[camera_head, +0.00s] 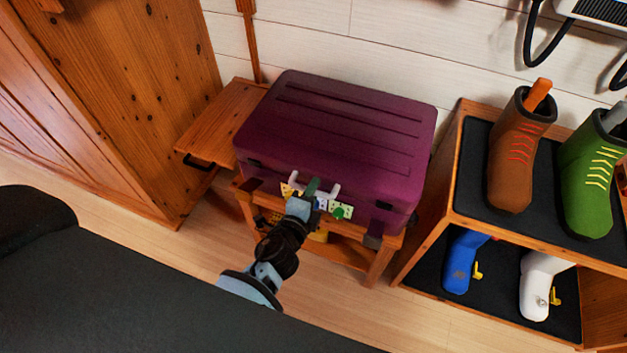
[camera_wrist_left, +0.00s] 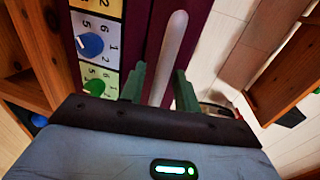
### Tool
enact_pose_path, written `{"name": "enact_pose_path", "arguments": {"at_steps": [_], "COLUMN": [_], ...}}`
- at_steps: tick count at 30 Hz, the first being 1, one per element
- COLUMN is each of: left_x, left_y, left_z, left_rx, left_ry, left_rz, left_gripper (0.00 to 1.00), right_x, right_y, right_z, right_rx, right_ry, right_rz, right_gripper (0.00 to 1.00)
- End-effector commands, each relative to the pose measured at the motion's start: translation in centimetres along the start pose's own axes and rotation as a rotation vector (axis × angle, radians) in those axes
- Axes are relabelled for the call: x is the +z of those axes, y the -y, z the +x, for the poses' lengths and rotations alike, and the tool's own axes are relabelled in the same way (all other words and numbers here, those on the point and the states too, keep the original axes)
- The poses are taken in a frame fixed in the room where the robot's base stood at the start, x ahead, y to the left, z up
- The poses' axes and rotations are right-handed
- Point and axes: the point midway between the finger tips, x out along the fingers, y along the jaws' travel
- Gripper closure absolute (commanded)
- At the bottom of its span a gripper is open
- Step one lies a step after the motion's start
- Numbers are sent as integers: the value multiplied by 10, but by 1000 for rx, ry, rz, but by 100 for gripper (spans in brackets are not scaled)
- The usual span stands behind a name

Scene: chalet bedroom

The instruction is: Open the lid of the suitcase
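The purple suitcase (camera_head: 340,135) stands with its lid closed on a low wooden stand. Its front carries a pale handle (camera_wrist_left: 168,55) and number panels (camera_wrist_left: 92,45) with a blue and a green knob. My left gripper (camera_head: 313,188) is at the middle of the suitcase front, beside the panels. In the left wrist view its two green fingers (camera_wrist_left: 160,88) are apart, one on each side of the handle. A gap shows between the fingers and the handle. The gripper hides part of the panels in the head view. My right gripper is not in view.
A shoe rack (camera_head: 446,225) with several boots stands close on the right. A wooden side shelf (camera_head: 222,122) and a wooden cabinet (camera_head: 130,80) are on the left. The white plank wall (camera_head: 390,45) is behind the suitcase. Space above the lid looks clear.

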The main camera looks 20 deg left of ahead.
Motion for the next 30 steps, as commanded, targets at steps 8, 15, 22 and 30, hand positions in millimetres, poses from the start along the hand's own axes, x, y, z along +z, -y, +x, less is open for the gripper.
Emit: {"name": "enact_pose_path", "arguments": {"at_steps": [8,15,22,30], "left_x": [-3,-3,-3,-2], "left_y": [-1,-1,-1,3], "left_z": [0,0,0,2], "left_rx": [-1,-1,0,-2], "left_ry": [1,1,1,1], "left_rz": [1,0,0,0], "left_gripper": [68,84,100,100], "right_x": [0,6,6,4], "right_y": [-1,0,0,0], "right_z": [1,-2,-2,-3], "right_rx": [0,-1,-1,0], "right_ry": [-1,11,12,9], "right_rz": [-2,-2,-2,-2], "right_gripper": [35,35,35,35]}}
